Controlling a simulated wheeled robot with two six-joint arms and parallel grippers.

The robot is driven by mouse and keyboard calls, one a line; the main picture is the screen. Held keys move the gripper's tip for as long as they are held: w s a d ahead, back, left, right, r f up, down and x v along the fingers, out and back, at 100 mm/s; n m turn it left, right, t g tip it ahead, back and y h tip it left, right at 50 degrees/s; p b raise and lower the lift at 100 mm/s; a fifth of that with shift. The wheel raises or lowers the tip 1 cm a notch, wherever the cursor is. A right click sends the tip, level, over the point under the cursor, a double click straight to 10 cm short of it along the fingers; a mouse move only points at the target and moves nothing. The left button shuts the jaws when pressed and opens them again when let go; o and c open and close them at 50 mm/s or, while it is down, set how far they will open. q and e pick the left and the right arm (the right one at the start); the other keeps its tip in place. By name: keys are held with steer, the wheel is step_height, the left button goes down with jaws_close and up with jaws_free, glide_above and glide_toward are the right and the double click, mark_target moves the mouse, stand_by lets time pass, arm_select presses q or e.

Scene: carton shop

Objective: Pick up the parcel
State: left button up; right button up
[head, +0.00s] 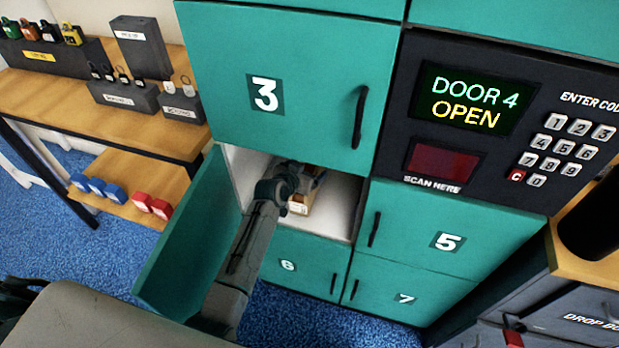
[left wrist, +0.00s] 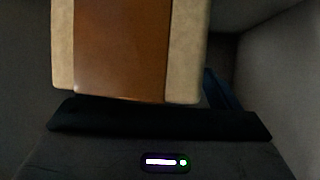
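The parcel (head: 300,205), a small tan box, lies in the open door-4 compartment, partly hidden by my left gripper (head: 308,180). In the left wrist view the parcel (left wrist: 120,50), tan with a wide brown band, fills the upper middle, just beyond the dark gripper body. A dark bluish finger shows along its right side; the other finger is hidden. I cannot tell whether the fingers touch the parcel or how far apart they are. My right gripper is not in view.
The open teal door (head: 190,245) stands left of my left arm. Closed door 3 (head: 290,75) is above the compartment, with doors 5 (head: 420,225), 6 and 7 around it. The panel screen (head: 470,100) reads "DOOR 4 OPEN". A wooden shelf (head: 100,120) stands left.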

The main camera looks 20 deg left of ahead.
arm_select(q)
jaws_close()
stand_by(0.3)
steer(key=shift+r, duration=0.15)
